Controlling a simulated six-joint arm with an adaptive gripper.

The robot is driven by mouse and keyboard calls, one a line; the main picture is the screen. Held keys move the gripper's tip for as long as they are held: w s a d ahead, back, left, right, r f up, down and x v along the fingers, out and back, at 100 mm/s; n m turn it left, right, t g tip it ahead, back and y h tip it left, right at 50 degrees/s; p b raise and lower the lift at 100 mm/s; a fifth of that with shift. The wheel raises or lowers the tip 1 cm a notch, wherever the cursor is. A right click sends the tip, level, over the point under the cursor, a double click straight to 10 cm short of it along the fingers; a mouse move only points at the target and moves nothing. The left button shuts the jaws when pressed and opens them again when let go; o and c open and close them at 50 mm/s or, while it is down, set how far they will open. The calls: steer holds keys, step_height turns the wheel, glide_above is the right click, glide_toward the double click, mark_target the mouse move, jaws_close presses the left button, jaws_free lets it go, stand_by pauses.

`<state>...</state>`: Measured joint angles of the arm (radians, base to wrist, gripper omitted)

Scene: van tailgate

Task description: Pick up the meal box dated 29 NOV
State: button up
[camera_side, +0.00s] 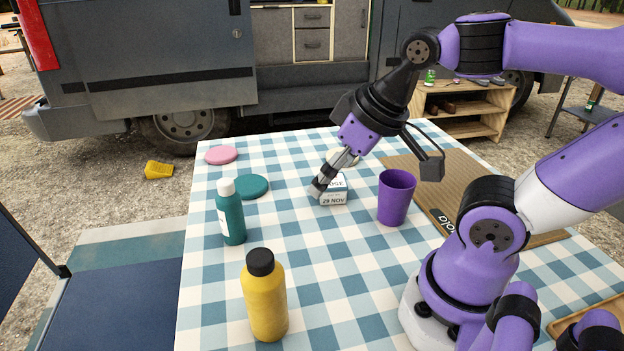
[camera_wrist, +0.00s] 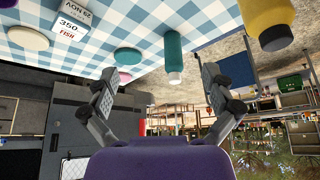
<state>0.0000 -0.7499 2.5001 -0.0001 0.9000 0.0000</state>
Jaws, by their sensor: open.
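The meal box (camera_side: 334,197) is a small white and blue-grey box on the checked tablecloth, with "29 NOV" readable on its front. In the wrist view the box (camera_wrist: 73,27) is at the upper left, upside down, with "350", "FISH" and "29 NOV" on it. My gripper (camera_side: 319,188) overlaps the box's upper left edge in the side view; I cannot tell whether it touches. In the wrist view my gripper (camera_wrist: 158,82) has its fingers wide apart with nothing held, and the box is outside them.
A purple cup (camera_side: 396,198) stands right of the box. A teal bottle (camera_side: 231,212), a teal disc (camera_side: 252,187) and a pink disc (camera_side: 221,155) are to the left. A yellow bottle (camera_side: 265,296) stands in front. A white disc (camera_wrist: 28,38) lies near the box. Cardboard (camera_side: 440,172) lies at right.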

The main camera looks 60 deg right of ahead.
stand_by(0.3)
steer(key=n+g, duration=0.5)
steer(key=n, duration=0.2)
glide_above(332, 182)
step_height(332, 182, down, 5)
steer(key=shift+g, duration=0.3)
steer(key=f, duration=0.2)
steer(key=d+f, duration=0.1)
steer(key=f, duration=0.2)
steer(key=shift+s, duration=0.1)
steer(key=f, duration=0.6)
steer(key=shift+w+a, duration=0.15)
steer(key=shift+w, duration=0.1)
steer(key=c, duration=1.2)
